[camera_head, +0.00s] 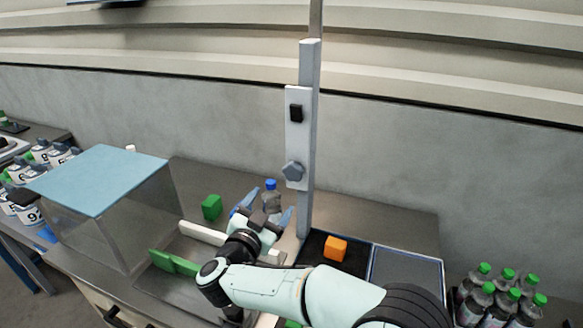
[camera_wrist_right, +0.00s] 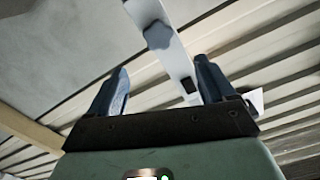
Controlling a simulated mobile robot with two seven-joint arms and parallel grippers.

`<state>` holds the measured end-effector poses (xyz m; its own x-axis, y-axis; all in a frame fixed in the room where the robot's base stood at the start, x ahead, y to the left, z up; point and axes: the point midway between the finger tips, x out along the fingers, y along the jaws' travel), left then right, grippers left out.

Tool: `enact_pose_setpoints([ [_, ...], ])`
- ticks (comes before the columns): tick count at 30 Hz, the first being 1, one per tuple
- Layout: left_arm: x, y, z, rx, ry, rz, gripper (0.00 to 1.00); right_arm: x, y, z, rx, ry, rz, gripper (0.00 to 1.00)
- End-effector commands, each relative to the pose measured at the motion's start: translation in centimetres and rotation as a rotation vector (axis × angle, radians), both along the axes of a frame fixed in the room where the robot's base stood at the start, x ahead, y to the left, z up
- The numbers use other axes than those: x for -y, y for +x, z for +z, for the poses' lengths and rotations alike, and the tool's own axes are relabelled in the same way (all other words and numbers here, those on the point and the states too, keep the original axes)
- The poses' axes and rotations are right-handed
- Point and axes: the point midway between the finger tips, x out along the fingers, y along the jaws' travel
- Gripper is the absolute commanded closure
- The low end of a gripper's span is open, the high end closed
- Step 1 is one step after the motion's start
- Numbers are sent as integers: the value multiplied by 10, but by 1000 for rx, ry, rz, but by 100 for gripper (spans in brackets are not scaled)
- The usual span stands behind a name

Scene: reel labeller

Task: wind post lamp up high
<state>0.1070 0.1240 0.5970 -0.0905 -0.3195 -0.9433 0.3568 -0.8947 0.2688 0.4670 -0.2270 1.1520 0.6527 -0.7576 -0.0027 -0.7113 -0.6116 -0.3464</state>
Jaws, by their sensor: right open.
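A tall grey post (camera_head: 309,140) rises from the bench and runs out of the top of the head view; no lamp can be made out on it. A white plate on the post (camera_head: 297,140) carries a black block (camera_head: 296,113) above and a grey-blue knob (camera_head: 293,171) below. In the wrist view the plate (camera_wrist_right: 176,57), knob (camera_wrist_right: 158,35) and black block (camera_wrist_right: 188,86) show beyond the fingers. My right gripper (camera_head: 266,207) is open and empty, pointing upward, below and left of the knob and apart from it. It also shows in the wrist view (camera_wrist_right: 161,68). My left gripper is not in view.
A blue-capped bottle (camera_head: 271,184) stands behind my right gripper. A clear box with a blue lid (camera_head: 98,179) and a green block (camera_head: 211,207) are left. An orange cube (camera_head: 336,248) lies in a dark tray right of the post. Green-capped bottles (camera_head: 504,294) stand far right.

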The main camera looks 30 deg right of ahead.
Motion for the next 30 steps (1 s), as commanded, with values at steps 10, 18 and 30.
enact_pose_setpoints([
  [10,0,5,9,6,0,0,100,5,1,4,-271,-236,-6,17],
  [18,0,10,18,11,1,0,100,40,30,5,-269,-234,-9,17],
  [30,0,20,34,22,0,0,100,94,78,5,-268,-233,-6,17],
])
